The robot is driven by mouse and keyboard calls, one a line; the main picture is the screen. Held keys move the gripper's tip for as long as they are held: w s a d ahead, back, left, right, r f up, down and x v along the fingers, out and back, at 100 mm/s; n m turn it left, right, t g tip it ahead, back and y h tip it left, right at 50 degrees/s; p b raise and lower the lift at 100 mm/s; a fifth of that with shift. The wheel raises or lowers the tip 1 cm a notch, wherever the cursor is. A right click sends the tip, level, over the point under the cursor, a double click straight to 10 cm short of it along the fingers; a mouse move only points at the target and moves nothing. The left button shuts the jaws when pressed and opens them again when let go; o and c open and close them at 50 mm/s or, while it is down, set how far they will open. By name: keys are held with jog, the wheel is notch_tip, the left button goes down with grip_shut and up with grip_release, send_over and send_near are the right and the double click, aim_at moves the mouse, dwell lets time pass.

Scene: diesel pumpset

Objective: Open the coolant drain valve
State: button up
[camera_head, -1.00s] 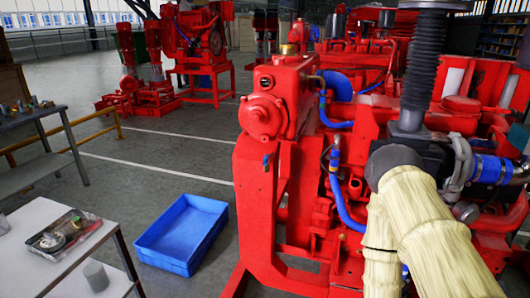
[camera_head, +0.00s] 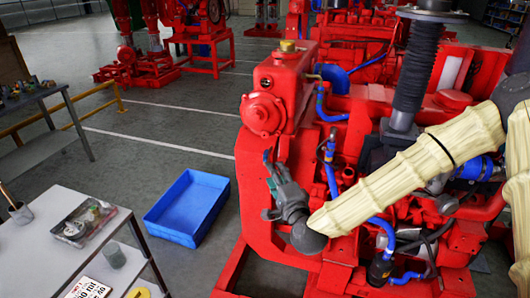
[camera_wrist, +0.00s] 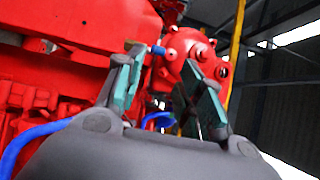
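The drain valve appears to be the small blue handle (camera_head: 266,157) on the left front of the red engine frame, below the round red housing. In the wrist view the small blue piece (camera_wrist: 157,50) shows between the fingertips, close to the left one. My gripper (camera_head: 268,188) is in front of the red frame, at and just below the handle, and partly covers that area. In the wrist view my gripper (camera_wrist: 163,58) has its two fingers apart with nothing clearly held. I cannot tell whether a finger touches the handle.
The red engine (camera_head: 340,160) has blue hoses (camera_head: 333,180) close right of my gripper. A blue crate (camera_head: 188,207) lies on the floor to the left. A grey table (camera_head: 60,205) with a tray stands at the front left. The floor between crate and engine is clear.

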aim_at(266, 158)
jog(key=p+x, duration=0.4)
jog(key=x, duration=0.6)
jog(key=shift+w+a, duration=0.2)
jog(key=shift+a, duration=0.05)
grip_shut()
